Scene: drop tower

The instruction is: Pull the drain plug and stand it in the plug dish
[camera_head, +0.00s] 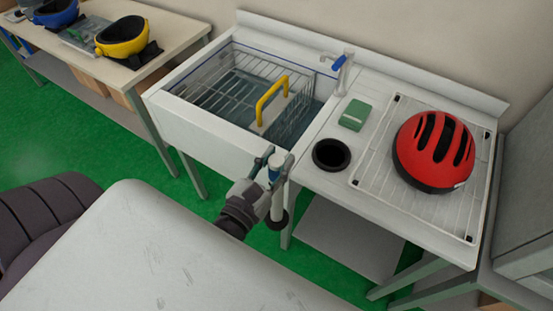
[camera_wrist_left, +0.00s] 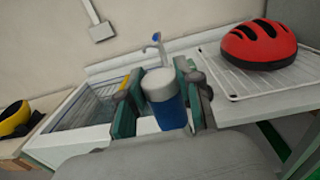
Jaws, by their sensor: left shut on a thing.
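The drain plug (camera_head: 276,182) is an upright tube with a pale grey top, a blue band and a dark round foot. My left gripper (camera_head: 273,166) is shut around its upper part and holds it in front of the sink's front wall, outside the basin. In the left wrist view the plug (camera_wrist_left: 165,100) sits between the two fingers (camera_wrist_left: 160,92), and its lower end is hidden. The plug dish (camera_head: 332,154), a black round cup, is on the counter right of the basin, apart from the plug and to its right. My right gripper is not in view.
The sink basin (camera_head: 205,123) holds a wire basket and a yellow handle (camera_head: 271,95). A tap (camera_head: 341,72), a green block (camera_head: 355,115) and a red helmet (camera_head: 433,150) on a wire rack (camera_head: 400,115) surround the dish. A side table (camera_head: 165,40) stands left.

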